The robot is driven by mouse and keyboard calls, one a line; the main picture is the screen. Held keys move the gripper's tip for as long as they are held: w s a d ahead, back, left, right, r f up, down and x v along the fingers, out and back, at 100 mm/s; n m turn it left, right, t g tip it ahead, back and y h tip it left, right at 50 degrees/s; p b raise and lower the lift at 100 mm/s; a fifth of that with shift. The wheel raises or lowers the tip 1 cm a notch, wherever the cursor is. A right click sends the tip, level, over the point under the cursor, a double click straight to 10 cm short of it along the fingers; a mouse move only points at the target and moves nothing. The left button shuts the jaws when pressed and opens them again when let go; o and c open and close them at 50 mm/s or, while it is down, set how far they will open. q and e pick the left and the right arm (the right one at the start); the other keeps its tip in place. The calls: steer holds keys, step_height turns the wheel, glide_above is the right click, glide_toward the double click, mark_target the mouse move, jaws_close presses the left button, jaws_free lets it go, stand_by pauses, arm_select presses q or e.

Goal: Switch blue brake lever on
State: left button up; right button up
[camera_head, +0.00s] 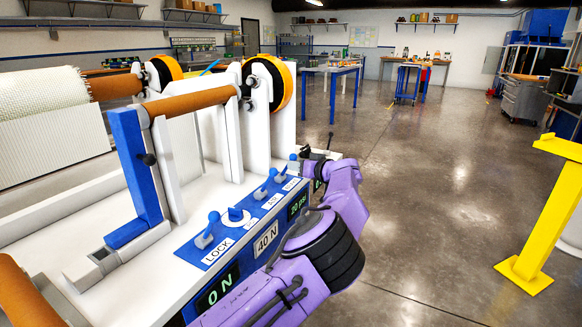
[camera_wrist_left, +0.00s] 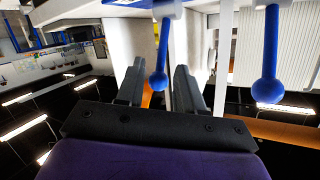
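The blue control panel (camera_head: 222,240) on the white machine carries several small blue levers. The lever nearest me (camera_head: 207,231) stands by the LOCK label. Two middle levers (camera_head: 266,184) stand farther along, and the far-end lever (camera_head: 292,163) is close to my left gripper (camera_head: 312,155). I cannot read which label says brake. In the left wrist view my left gripper (camera_wrist_left: 158,88) is open, with its dark fingers apart. A blue ball-ended lever (camera_wrist_left: 160,78) appears between them; contact is not clear. Another blue lever (camera_wrist_left: 268,88) hangs to the right. My right gripper is not in view.
Orange-brown rollers (camera_head: 190,102) and a blue upright bracket (camera_head: 135,165) stand on the machine behind the panel. A yellow stand (camera_head: 545,220) is at the right. The grey floor (camera_head: 430,190) between is clear. Blue-legged tables (camera_head: 332,80) stand farther back.

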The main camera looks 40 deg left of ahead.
arm_select(q)
steer(key=v, duration=0.4)
steer(key=shift+s+d+r, duration=0.1)
steer(key=shift+d, duration=0.2)
